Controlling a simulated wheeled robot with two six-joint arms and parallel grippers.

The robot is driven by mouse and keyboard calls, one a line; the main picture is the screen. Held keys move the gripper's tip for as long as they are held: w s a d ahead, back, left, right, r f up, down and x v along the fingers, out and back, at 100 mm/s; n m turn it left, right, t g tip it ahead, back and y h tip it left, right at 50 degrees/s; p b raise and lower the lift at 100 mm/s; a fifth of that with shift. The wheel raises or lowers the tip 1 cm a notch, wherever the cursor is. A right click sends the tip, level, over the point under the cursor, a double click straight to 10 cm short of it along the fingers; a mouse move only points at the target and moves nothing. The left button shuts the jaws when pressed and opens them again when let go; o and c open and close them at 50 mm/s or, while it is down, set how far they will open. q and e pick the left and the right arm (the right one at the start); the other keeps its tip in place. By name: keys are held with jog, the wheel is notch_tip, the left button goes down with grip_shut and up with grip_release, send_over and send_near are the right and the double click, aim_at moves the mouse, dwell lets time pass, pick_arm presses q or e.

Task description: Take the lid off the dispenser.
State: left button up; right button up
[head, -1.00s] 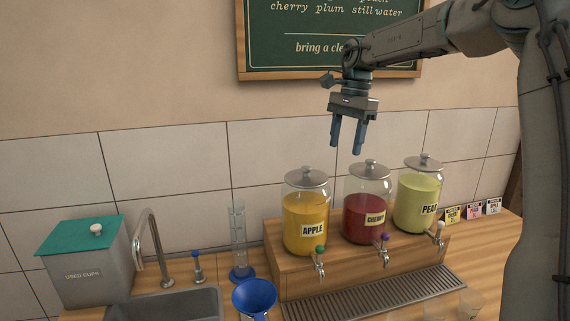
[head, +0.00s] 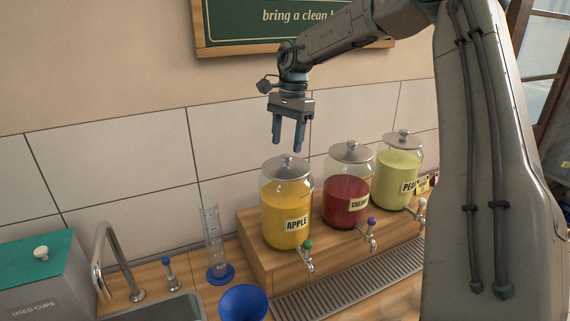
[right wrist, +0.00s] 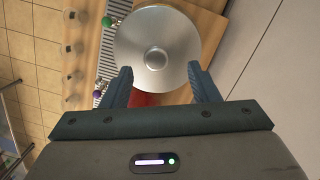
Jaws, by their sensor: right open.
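The apple dispenser (head: 287,205) is a glass jar of yellow juice with a green-topped tap, and its round grey lid (head: 284,169) with a small knob is on it. My right gripper (head: 287,148) is open and empty, pointing down just above this lid. In the right wrist view the lid (right wrist: 156,25) lies ahead of the two open fingertips (right wrist: 160,70), its knob near the middle between them. The cherry dispenser (head: 346,190) with red juice and the pear dispenser (head: 397,172) with light green juice stand to the right, both lidded. My left gripper is out of view.
The dispensers stand on a wooden step (head: 258,260) with a drip grate (head: 350,280) in front. To the left are a measuring cylinder (head: 213,240), a blue funnel (head: 243,302), a tap (head: 105,265) over a sink, and a used-cups bin (head: 45,285).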

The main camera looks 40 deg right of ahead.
aim_at(286, 155)
jog(key=shift+s+a+f+p, duration=0.15)
jog(key=shift+f+p, duration=0.2)
jog(key=shift+p, duration=0.2)
jog(key=shift+s+a+f+p, duration=0.1)
jog(key=shift+f+p, duration=0.2)
jog(key=shift+p, duration=0.2)
notch_tip(286, 155, down, 3)
jog(key=shift+s+r+p, duration=0.1)
jog(key=shift+r+p, duration=0.05)
jog(key=shift+p, duration=0.5)
jog(key=shift+f, duration=0.2)
jog(key=shift+a, duration=0.1)
jog(key=c, duration=1.1)
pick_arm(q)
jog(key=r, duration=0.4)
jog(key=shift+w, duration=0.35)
pick_arm(e)
jog(key=shift+o, duration=0.2)
